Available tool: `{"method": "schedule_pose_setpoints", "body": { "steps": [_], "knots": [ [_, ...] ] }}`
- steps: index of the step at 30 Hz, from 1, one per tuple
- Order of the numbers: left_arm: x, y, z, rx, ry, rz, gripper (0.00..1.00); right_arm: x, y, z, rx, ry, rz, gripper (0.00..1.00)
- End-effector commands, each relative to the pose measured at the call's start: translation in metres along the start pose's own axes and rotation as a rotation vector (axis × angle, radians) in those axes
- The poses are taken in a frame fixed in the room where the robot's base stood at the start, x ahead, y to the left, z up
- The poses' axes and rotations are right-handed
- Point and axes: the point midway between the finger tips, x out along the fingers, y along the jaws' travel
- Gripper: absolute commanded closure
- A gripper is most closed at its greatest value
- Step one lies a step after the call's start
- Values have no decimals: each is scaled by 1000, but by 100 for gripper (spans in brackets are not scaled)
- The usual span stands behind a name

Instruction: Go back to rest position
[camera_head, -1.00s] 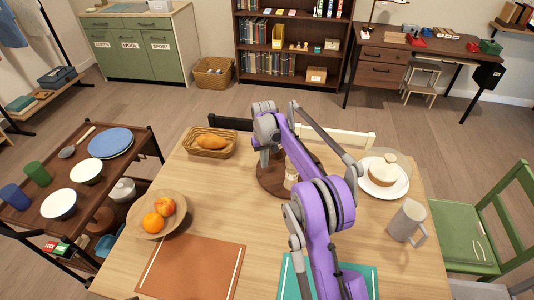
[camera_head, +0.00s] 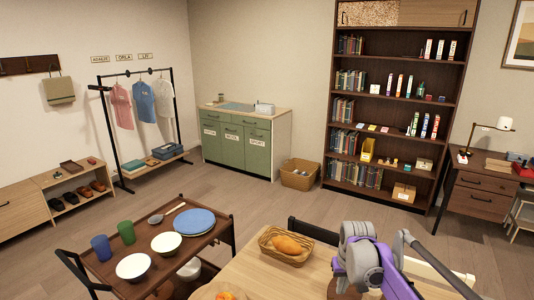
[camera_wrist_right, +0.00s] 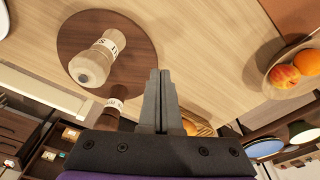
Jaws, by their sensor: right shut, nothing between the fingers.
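My right gripper (camera_wrist_right: 160,76) is shut and empty. In the right wrist view its two grey fingers are pressed together. They point over the wooden table (camera_wrist_right: 205,50), beside a round dark wood board (camera_wrist_right: 140,28). On the board is a wood and pale shaker (camera_wrist_right: 94,62) with lettering on its band; the fingers are apart from it. A second labelled shaker (camera_wrist_right: 114,104) shows partly behind the gripper's body. In the head view my purple right arm (camera_head: 372,268) is over the table at the lower right, and its fingertips are hidden. My left gripper is not in view.
On the table are a bread basket (camera_head: 283,246) and a fruit bowl (camera_wrist_right: 270,78). A cart (camera_head: 150,275) with plate, bowls and cups stands left of it. Chairs are at the table's far edge. The floor (camera_head: 125,207) towards the green cabinet (camera_head: 243,145) is clear.

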Motion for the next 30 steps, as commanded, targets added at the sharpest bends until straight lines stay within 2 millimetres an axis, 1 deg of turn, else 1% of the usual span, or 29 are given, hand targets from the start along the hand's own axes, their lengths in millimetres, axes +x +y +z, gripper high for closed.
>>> {"method": "schedule_pose_setpoints", "body": {
  "steps": [1,5,6,8,9,11,13,17,21,24,27,30],
  "knots": [
    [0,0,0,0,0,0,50,-11,-3,16,-2,17,0,100],
    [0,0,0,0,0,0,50,-32,-10,54,-5,65,0,100],
    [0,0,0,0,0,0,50,-36,-12,66,-6,79,0,100],
    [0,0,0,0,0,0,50,-43,-15,85,-7,101,0,100],
    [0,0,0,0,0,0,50,-46,-17,98,-8,114,0,100],
    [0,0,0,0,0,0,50,-50,-20,118,-8,137,-1,100],
    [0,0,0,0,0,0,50,-52,-22,142,-9,162,-1,100],
    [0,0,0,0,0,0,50,-51,-27,186,-12,208,-4,100],
    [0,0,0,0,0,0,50,-42,-30,233,-15,258,-7,100],
    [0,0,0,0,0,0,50,-32,-32,260,-15,289,-9,100],
    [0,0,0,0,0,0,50,-23,-34,280,-16,312,-11,100],
    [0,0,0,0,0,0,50,-18,-34,292,-16,326,-13,100]
  ]
}}
